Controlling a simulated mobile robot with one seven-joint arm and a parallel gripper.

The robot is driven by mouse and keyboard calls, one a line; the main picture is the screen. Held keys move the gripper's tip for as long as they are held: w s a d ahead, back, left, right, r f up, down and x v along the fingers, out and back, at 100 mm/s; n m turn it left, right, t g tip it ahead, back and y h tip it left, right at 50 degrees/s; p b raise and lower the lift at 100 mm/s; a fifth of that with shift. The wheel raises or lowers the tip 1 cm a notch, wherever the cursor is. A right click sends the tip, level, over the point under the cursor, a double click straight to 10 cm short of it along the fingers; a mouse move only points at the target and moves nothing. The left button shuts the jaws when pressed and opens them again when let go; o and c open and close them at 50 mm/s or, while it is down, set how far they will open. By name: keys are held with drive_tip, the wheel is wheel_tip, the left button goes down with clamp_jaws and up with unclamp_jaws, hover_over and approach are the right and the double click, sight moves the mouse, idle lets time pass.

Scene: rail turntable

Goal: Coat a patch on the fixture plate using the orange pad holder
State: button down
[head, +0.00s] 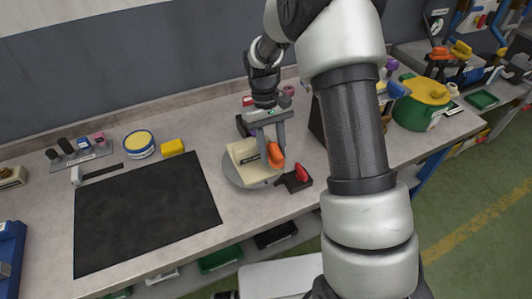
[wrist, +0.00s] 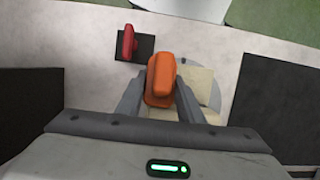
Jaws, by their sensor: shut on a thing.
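My gripper (head: 273,145) is shut on the orange pad holder (head: 276,156), low over the fixture plate (head: 243,152). In the wrist view the orange pad holder (wrist: 160,75) sits between the two fingers of my gripper (wrist: 160,88). The fixture plate is cream-coloured with a dark mark, and lies on a grey round turntable (head: 240,181). Part of the plate (wrist: 197,82) shows beside the holder in the wrist view. The holder's underside is hidden, so I cannot tell whether it touches the plate.
A black block with a red handle (head: 301,173) stands right of the turntable, close to the holder. A black mat (head: 145,210), a yellow block (head: 172,147) and a blue-rimmed yellow tin (head: 139,142) are on the left. A green pot (head: 422,105) stands at the right.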

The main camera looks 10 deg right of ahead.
drive_tip(key=shift+w+d+r, duration=0.2)
drive_tip(key=shift+w+d, duration=0.25)
drive_tip(key=shift+d, duration=0.15)
drive_tip(key=shift+s+a+f, duration=0.1)
drive_tip(key=shift+s+a, duration=0.15)
drive_tip(key=shift+a, duration=0.7)
drive_tip(key=shift+s+a, duration=0.25)
drive_tip(key=shift+a, duration=0.7)
drive_tip(key=shift+s+a, duration=0.35)
drive_tip(key=shift+a, duration=0.85)
drive_tip(key=shift+s+a, duration=0.35)
drive_tip(key=shift+a, duration=0.85)
drive_tip(key=shift+s+a, duration=0.35)
drive_tip(key=shift+a, duration=0.85)
drive_tip(key=shift+r+p, duration=0.2)
drive_tip(key=shift+p, duration=0.1)
drive_tip(key=shift+p+v, duration=0.8)
drive_tip(key=shift+v, duration=0.25)
drive_tip(key=shift+s+d+r+p, duration=0.1)
drive_tip(key=shift+s+r+p, duration=0.1)
drive_tip(key=shift+r+p, duration=0.55)
drive_tip(key=shift+s+d+r+p, duration=0.2)
drive_tip(key=shift+r+p, duration=0.25)
drive_tip(key=shift+r, duration=0.65)
